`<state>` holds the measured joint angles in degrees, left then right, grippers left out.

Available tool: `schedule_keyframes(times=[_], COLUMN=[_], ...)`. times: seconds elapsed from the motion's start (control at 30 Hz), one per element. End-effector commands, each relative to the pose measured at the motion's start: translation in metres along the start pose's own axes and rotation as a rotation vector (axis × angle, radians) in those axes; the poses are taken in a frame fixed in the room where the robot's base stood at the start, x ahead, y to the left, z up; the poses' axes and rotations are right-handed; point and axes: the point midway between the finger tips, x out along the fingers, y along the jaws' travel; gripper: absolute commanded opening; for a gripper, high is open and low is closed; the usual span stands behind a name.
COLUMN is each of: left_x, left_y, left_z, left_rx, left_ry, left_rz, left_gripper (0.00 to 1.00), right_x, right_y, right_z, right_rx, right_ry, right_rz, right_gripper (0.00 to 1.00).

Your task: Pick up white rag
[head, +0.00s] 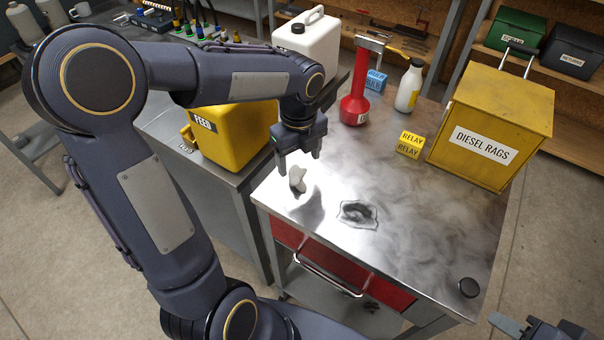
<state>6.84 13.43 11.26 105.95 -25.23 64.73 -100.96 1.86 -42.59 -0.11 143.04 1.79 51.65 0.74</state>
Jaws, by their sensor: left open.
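The white rag (297,180) is a small crumpled piece near the left front edge of the metal cart top (420,235). My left gripper (299,165) points down just above the rag, with its fingers spread apart. The rag's top lies close under the gap between the fingertips; I cannot tell whether they touch it. My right gripper (512,325) shows only in part at the bottom right corner, away from the rag, and its jaw opening is unclear.
A flat grey-black stained patch (358,213) lies right of the rag. A yellow DIESEL RAGS box (484,145), yellow RELAY blocks (409,145), a red tool (356,105), a white bottle (409,87) and a black puck (468,287) stand around. A yellow FEED container (235,135) is behind left.

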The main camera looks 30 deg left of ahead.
Motion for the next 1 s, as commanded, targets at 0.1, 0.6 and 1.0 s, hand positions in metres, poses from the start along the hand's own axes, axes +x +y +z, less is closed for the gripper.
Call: schedule_keyframes(times=[0.1,0.6,1.0], left_x=[0.014,0.055,0.054], left_y=[0.003,0.005,0.005], left_z=[-0.001,-0.001,-0.002], left_rx=[-0.002,-0.004,-0.004], left_ry=[0.003,0.000,0.001], left_rz=[0.003,-0.001,-0.001], left_gripper=[0.70,0.70,0.26], right_x=[-0.001,-0.003,-0.003], right_y=[-0.001,-0.001,-0.001], right_z=[-0.001,-0.002,-0.002], right_rx=[0.000,0.000,0.000], right_ry=[0.000,0.000,0.000], right_rz=[0.000,0.000,0.000], right_gripper=[0.36,0.36,0.36])
